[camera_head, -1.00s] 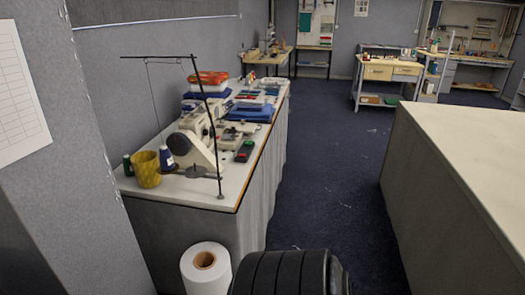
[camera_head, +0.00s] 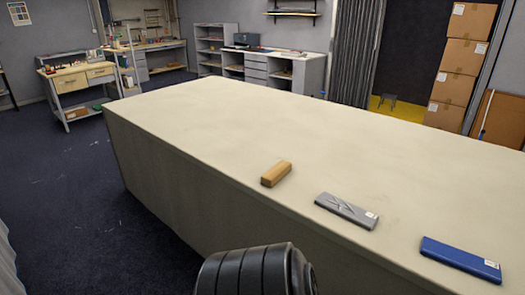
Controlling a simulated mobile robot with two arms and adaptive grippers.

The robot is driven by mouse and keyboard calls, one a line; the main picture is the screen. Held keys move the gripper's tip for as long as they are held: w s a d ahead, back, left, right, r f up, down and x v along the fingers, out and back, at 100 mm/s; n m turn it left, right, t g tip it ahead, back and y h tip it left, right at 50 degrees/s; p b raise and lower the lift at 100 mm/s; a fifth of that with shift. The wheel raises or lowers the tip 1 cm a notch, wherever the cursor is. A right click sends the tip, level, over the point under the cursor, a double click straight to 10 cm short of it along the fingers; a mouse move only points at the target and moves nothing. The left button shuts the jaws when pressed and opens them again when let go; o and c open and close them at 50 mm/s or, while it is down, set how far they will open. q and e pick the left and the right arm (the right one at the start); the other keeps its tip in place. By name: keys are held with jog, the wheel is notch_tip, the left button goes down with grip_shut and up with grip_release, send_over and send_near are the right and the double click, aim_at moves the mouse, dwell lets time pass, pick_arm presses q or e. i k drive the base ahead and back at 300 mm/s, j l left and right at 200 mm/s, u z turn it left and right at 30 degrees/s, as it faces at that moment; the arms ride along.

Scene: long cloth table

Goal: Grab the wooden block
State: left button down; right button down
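A small wooden block (camera_head: 276,174) lies on the long cream-covered table (camera_head: 190,125), near its front edge and right of the picture's middle. Nothing touches it. Neither of my grippers shows in the head view, so I cannot see whether they are open or shut. A black ribbed part at the bottom middle appears to be mine.
A grey flat item (camera_head: 346,210) and a blue flat box (camera_head: 460,259) lie on the table to the right of the block. The far part of the tabletop is bare. Open dark floor (camera_head: 60,190) lies to the left. Cardboard boxes (camera_head: 461,60) are stacked at the back right.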

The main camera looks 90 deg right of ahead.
aim_at(274, 175)
jog(key=z, duration=2.9)
jog(key=i+j+z, duration=0.1)
jog(key=i+j, duration=0.25)
jog(key=j, duration=0.25)
jog(key=i+j+z, duration=0.15)
jog(key=i+j, duration=0.2)
jog(key=j, duration=0.3)
jog(key=i+z, duration=0.05)
